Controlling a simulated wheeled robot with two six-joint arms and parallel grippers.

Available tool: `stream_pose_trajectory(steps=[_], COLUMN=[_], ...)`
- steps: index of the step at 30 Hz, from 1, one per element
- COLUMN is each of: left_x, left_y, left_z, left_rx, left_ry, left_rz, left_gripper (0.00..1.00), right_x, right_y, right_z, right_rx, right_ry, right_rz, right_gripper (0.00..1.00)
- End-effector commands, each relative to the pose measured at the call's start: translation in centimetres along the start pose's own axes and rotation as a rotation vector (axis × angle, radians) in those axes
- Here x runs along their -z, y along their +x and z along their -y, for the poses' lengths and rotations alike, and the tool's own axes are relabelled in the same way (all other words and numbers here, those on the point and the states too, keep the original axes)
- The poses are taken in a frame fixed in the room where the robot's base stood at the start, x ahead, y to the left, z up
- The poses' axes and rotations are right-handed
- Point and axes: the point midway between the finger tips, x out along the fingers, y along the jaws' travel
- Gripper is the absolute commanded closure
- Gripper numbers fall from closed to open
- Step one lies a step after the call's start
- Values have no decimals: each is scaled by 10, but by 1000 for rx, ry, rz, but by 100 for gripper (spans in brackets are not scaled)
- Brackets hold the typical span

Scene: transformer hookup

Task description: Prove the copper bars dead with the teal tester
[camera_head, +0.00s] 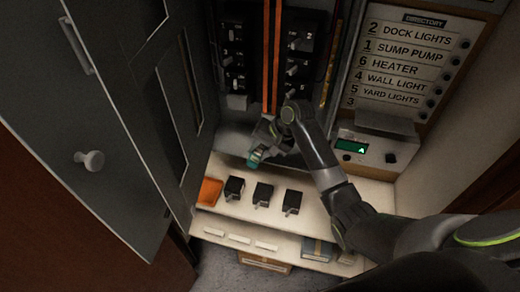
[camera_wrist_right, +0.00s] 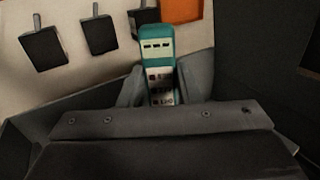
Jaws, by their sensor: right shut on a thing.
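The teal tester (camera_head: 254,157) is in my right gripper (camera_head: 268,139), just below the lower end of the copper bars (camera_head: 272,60) in the head view. In the right wrist view the tester (camera_wrist_right: 158,66) stands between the two fingers of my right gripper (camera_wrist_right: 160,88), with a white label face showing. The copper bars run upright down the middle of the open panel, between two columns of black breakers. The gripper hides the bars' lowest part, and I cannot tell whether the tester touches them. My left gripper is not in view.
Three black breakers (camera_head: 263,194) and an orange item (camera_head: 209,191) sit on the shelf (camera_head: 225,207) below. A grey door (camera_head: 100,120) stands open at left. The directory board (camera_head: 405,60) and a device with a green display (camera_head: 350,146) are at right.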

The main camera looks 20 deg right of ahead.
Motion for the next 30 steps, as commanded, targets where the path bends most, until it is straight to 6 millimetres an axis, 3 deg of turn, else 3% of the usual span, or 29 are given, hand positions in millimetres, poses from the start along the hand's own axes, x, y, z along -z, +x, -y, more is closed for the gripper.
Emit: stream_pose_trajectory(steps=[30], left_x=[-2], left_y=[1], left_z=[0], left_rx=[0], left_ry=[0], left_rz=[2], left_gripper=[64], right_x=[11], right_y=[0], right_z=[1], right_rx=[1], right_ry=[-1], right_rz=[0], right_gripper=[92])
